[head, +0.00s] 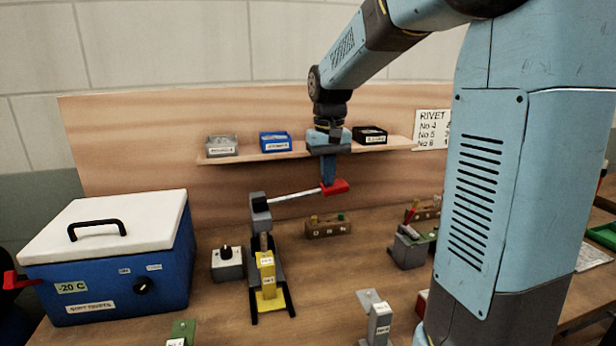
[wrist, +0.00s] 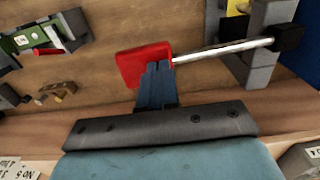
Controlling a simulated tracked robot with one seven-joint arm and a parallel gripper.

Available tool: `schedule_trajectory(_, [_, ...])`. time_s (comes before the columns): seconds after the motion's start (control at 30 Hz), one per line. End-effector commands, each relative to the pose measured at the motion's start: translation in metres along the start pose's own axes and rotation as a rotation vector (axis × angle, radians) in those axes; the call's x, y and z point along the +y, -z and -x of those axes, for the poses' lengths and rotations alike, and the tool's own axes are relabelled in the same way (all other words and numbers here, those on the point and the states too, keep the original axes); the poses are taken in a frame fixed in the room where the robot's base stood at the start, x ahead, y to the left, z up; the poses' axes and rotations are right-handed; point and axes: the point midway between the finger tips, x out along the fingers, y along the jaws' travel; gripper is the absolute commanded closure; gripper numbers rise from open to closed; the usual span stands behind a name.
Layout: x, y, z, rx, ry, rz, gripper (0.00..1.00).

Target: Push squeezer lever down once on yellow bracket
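The squeezer (head: 261,218) stands on the bench, grey and black, with a silver lever rod (head: 297,196) reaching right and slightly upward to a red handle (head: 338,187). The yellow bracket (head: 267,278) sits upright at the front of the squeezer, and a sliver of yellow shows in the wrist view (wrist: 238,6). My gripper (head: 328,184) points down at the red handle. In the wrist view its blue fingers (wrist: 158,70) are together, with the tips overlapping the red handle (wrist: 138,66). Nothing shows between them. I cannot tell whether they touch the handle.
A blue cooler (head: 120,270) with a white lid stands at left. A shelf (head: 240,157) with small bins runs behind my gripper. A grey block with a black knob (head: 228,264) is beside the squeezer. A wooden rivet block (head: 328,229) lies behind, right of the squeezer.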

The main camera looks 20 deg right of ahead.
Motion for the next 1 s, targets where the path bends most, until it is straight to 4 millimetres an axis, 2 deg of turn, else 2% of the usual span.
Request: schedule_trajectory(1.0, [0.0,0.0,0.099,0.002,0.0,0.0,1.0])
